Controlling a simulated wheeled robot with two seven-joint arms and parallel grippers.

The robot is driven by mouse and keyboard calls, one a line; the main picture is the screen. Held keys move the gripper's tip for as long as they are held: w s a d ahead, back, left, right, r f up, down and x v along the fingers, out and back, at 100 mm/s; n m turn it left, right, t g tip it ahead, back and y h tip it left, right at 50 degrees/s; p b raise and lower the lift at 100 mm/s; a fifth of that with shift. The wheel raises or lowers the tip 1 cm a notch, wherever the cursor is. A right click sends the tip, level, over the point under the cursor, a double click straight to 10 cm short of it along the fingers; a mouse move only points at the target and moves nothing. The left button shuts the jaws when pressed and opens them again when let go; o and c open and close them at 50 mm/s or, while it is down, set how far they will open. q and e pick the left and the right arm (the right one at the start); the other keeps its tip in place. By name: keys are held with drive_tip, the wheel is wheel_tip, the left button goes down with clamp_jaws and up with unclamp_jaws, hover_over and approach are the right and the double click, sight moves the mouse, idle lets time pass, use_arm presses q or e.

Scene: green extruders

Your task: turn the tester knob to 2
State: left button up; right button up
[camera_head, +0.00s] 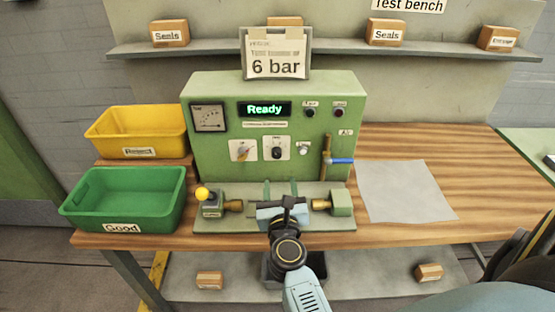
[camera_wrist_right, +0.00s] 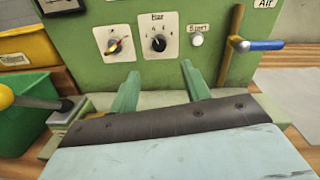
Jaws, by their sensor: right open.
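The green tester (camera_head: 350,105) stands on the wooden bench with its display reading "Ready". Its black pressure knob (camera_head: 277,152) sits on a white plate in the middle of the front panel; it shows larger in the right wrist view (camera_wrist_right: 158,44), with small marks around it. The exact setting is too small to read for certain. My right gripper (camera_head: 287,203) is open and empty, in front of and below the knob, apart from it. My left gripper is not in view.
Left of the knob is a selector (camera_head: 243,152); right is a white button (camera_head: 303,149) and a blue-handled valve (camera_head: 341,160). A yellow bin (camera_head: 137,130) and green bin (camera_head: 124,198) stand left. A grey sheet (camera_head: 405,190) lies right.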

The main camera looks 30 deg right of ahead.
sight(277, 157)
drive_tip(key=x, duration=1)
drive_tip(key=shift+w, duration=0.15)
drive_tip(key=c, duration=1)
